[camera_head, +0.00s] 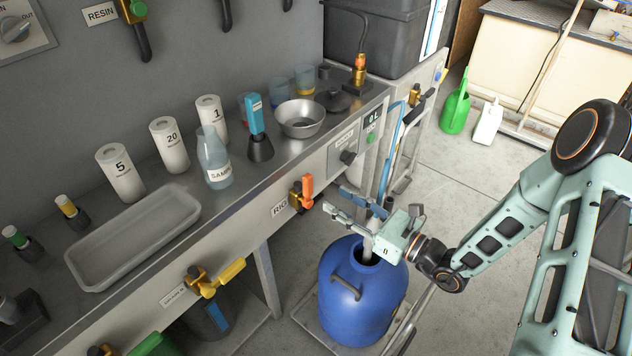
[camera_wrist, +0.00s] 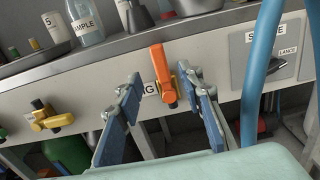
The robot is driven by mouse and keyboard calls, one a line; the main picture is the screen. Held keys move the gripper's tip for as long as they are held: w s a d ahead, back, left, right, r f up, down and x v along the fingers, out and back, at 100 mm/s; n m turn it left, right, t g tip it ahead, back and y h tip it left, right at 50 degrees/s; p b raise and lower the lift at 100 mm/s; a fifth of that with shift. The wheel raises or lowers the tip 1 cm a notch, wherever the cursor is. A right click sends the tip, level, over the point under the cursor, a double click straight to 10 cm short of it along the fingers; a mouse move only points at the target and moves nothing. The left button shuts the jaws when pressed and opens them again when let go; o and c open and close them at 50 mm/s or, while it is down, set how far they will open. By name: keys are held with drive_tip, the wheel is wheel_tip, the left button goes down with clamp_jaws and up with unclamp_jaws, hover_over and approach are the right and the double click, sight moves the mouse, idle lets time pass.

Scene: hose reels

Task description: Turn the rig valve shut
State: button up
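The rig valve (camera_head: 301,197) sits on the front panel of the bench, just right of the RIG label (camera_head: 279,207). It has a brass body and an orange lever handle that stands nearly upright, leaning slightly. In the wrist view, the orange handle (camera_wrist: 161,70) appears between my two blue-padded fingers, and the left finger hides part of the label. My gripper (camera_head: 340,202) is open and empty, to the right of the valve in the head view, with its fingers pointing toward it. A gap shows between the fingertips and the handle in the head view.
A blue drum (camera_head: 350,300) stands below my gripper, with a pipe rising from its mouth. A yellow-handled valve (camera_head: 222,277) is farther left on the panel. A blue hose (camera_wrist: 262,70) hangs at the right in the wrist view. Bottles and a tray (camera_head: 95,268) stand on the bench.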

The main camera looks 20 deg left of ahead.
sight(311, 184)
drive_tip(key=b+x, duration=0.1)
drive_tip(key=x, duration=0.9)
drive_tip(key=shift+a+b, duration=0.2)
drive_tip(key=shift+b, duration=0.15)
drive_tip(key=shift+c, duration=0.2)
clamp_jaws()
